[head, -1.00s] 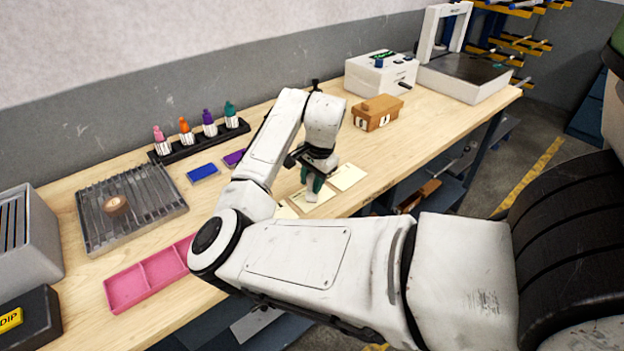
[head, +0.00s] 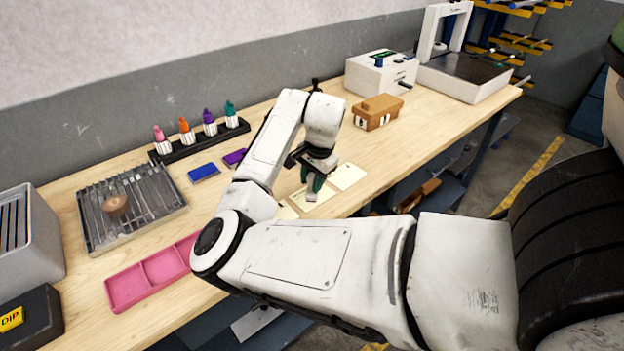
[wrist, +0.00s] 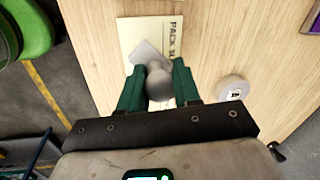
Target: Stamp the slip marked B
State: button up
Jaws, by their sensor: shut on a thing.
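My gripper (wrist: 158,88) is shut on a grey stamp (wrist: 150,56) with a rounded handle, between its green fingers. The stamp's base overlaps a cream slip (wrist: 128,32) printed "PACK S…" in the wrist view; I cannot tell whether it touches. In the head view my gripper (head: 314,180) is over the middle slip (head: 298,201) of a row near the table's front edge. Another slip (head: 349,176) lies to the right, and one (head: 286,212) to the left is partly behind my arm. No letter on the slips is readable.
A round grey piece (wrist: 234,88) stands beside the slip. Blue (head: 204,172) and purple (head: 235,156) pads, a bottle rack (head: 200,140), a pink tray (head: 147,276), a slotted tray (head: 90,215) and a brown box (head: 377,112) stand around. Wood right of the slips is clear.

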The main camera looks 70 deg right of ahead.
jog(key=shift+r+p, duration=3.3)
jog(key=shift+r, duration=0.15)
